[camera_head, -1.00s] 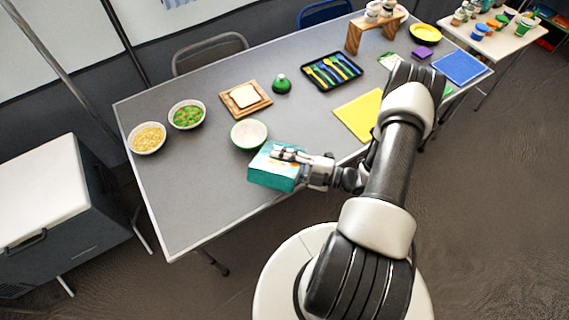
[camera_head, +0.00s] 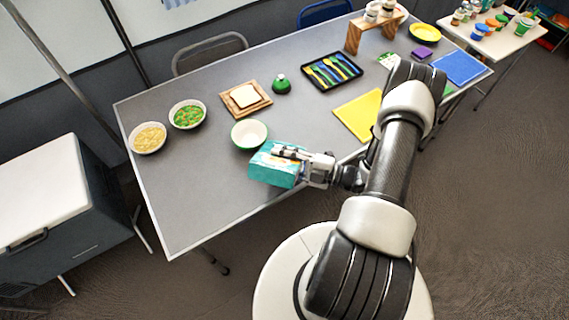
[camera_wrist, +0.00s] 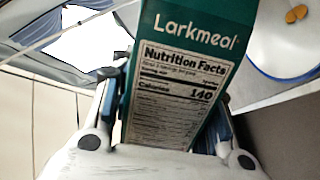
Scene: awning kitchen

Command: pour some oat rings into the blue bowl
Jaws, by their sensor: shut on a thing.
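My gripper (camera_head: 292,154) is shut on a teal box (camera_head: 272,171) over the table's near edge. In the wrist view the box (camera_wrist: 190,45) reads "Larkmeal" and stands between the fingers (camera_wrist: 172,100). A small white-lined bowl (camera_head: 249,134) sits on the table just beyond the box's far left end. Its rim looks green in the head view. The wrist view shows this bowl (camera_wrist: 270,25) at the upper right with a blue rim and a couple of tan pieces inside. The box's opening and any stream from it cannot be made out.
Left of the bowl are a bowl of pale yellow food (camera_head: 148,138) and a bowl of green and orange food (camera_head: 187,115). Beyond are bread on a wooden board (camera_head: 262,105), a green item (camera_head: 281,85) and a cutlery tray (camera_head: 318,85). The table's front left is clear.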

